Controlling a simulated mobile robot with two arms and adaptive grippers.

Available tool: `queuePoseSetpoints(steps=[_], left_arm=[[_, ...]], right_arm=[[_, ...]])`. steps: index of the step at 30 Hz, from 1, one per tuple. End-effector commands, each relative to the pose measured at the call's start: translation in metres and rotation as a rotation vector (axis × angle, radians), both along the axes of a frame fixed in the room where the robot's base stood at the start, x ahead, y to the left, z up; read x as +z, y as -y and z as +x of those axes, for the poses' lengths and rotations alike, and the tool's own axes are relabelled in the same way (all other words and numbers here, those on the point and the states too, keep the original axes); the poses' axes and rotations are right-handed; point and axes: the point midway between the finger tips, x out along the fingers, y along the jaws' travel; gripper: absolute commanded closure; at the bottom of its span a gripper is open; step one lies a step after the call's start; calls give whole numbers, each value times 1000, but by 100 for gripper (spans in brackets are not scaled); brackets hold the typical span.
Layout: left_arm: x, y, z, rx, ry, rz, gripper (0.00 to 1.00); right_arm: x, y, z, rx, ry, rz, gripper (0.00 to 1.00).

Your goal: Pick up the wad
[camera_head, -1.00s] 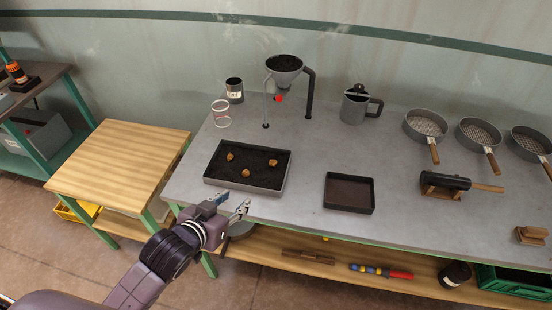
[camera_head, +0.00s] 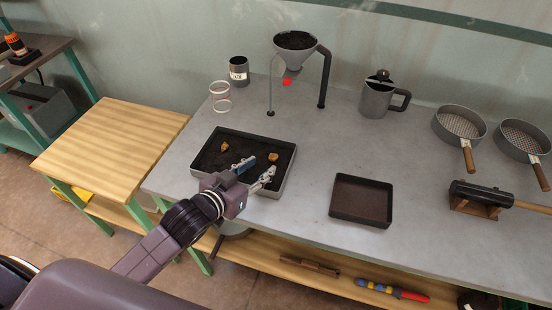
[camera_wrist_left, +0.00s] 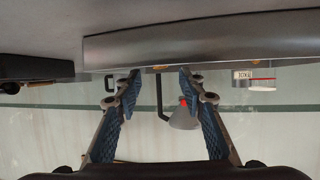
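Two tan lumps show in the dark-filled tray (camera_head: 280,187): a left lump (camera_head: 225,147) and a right lump (camera_head: 273,157). I cannot tell whether either is the wad. My left gripper (camera_head: 257,170) is over the tray's near side, its two fingers apart, close to the right lump and with nothing seen between them. The area under the gripper is hidden. In the left wrist view the open fingers (camera_wrist_left: 160,80) point at the tray's grey wall (camera_wrist_left: 190,42). Small orange bits show at its edge. My right gripper is not in view.
A funnel (camera_head: 296,52) on a stand and a dark can (camera_head: 239,70) stand behind the tray. An empty brown tray (camera_head: 361,200) is to the right. A pitcher (camera_head: 377,100) and sieves (camera_head: 459,124) are farther right. Bare table lies between the trays.

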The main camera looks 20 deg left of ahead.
Motion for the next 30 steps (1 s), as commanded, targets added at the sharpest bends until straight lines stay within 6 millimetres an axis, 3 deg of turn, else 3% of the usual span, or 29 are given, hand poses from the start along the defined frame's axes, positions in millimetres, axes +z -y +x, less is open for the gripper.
queuePoseSetpoints(steps=[15,25,30], left_arm=[[-24,13,57,0,1,0,63],[-28,15,62,-1,0,0,63],[-28,15,62,0,0,0,82]], right_arm=[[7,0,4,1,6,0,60],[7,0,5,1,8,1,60],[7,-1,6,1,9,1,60]])
